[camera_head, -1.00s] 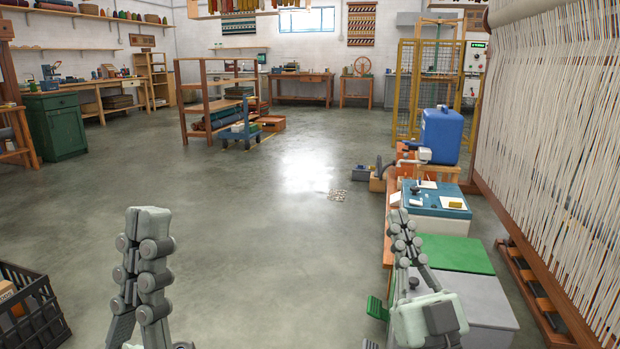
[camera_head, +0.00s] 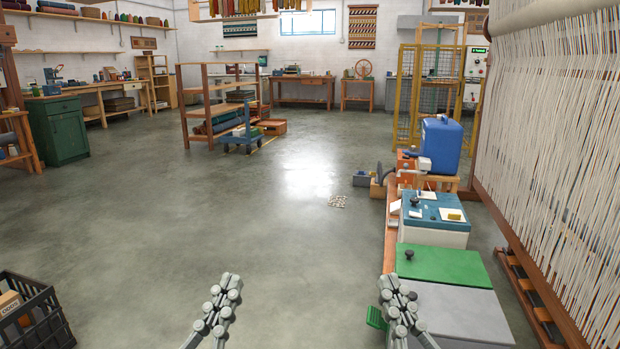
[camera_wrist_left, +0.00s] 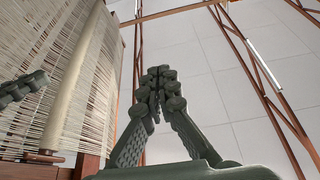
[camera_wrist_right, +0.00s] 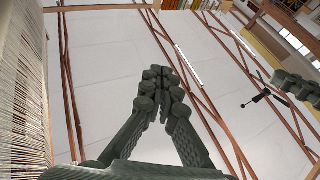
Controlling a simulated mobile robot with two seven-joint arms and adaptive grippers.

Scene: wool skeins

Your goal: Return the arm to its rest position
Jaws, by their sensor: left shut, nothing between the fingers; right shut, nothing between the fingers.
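My left gripper (camera_head: 228,287) is low in the head view, left of centre, shut and empty over the bare floor. In the left wrist view its fingers (camera_wrist_left: 158,85) meet and point up toward the ceiling. My right gripper (camera_head: 392,290) is low in the head view, right of centre, in front of the low bench with the green lid. Its fingers (camera_wrist_right: 160,85) also meet, with nothing between them, in the right wrist view. Each wrist view also shows part of the other gripper at its side edge.
A bench with a green lid (camera_head: 446,265) and a teal-topped box (camera_head: 436,208) stands at right, beside the big loom (camera_head: 550,140). A black crate (camera_head: 48,318) is at lower left. A wooden shelf rack (camera_head: 205,105) and blue trolley (camera_head: 236,137) stand farther back.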

